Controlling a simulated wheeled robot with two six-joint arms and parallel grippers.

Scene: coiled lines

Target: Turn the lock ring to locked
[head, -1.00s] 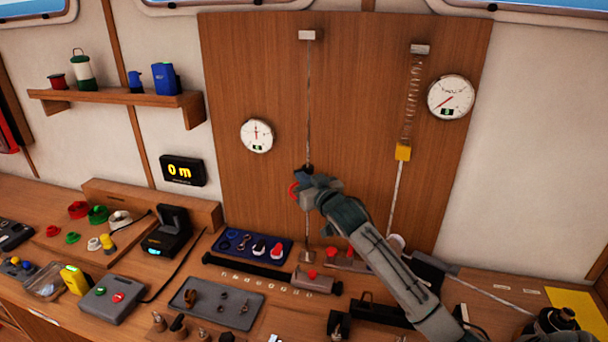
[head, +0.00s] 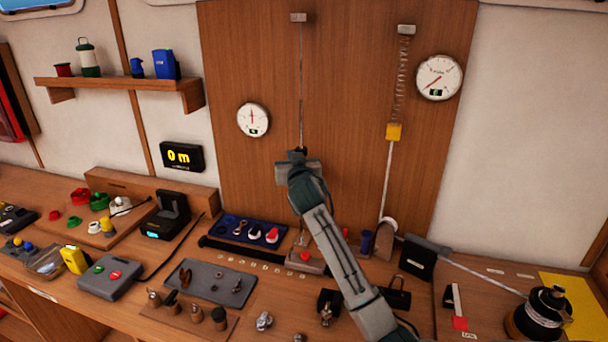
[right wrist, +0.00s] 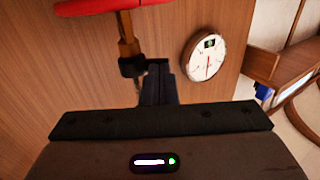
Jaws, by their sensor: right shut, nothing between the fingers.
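In the right wrist view a red bar (right wrist: 95,5) crosses the top left, with a brass-coloured stem (right wrist: 127,35) and a dark collar (right wrist: 132,67) below it. I cannot tell for sure which part is the lock ring or whether it is locked. My right gripper (head: 297,154) is at the vertical line (head: 301,80) on the wooden panel and hides the fitting there in the head view. Its dark fingers (right wrist: 157,75) are shut and empty, close beside the collar; contact is unclear. My left gripper is out of view.
A white dial (head: 253,119) hangs left of the line; a spring line with a yellow block (head: 394,132) and another dial (head: 438,77) are to the right. Below, the bench holds a blue tray (head: 222,242), a grey mat (head: 182,291) and several tools. The panel between the lines is clear.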

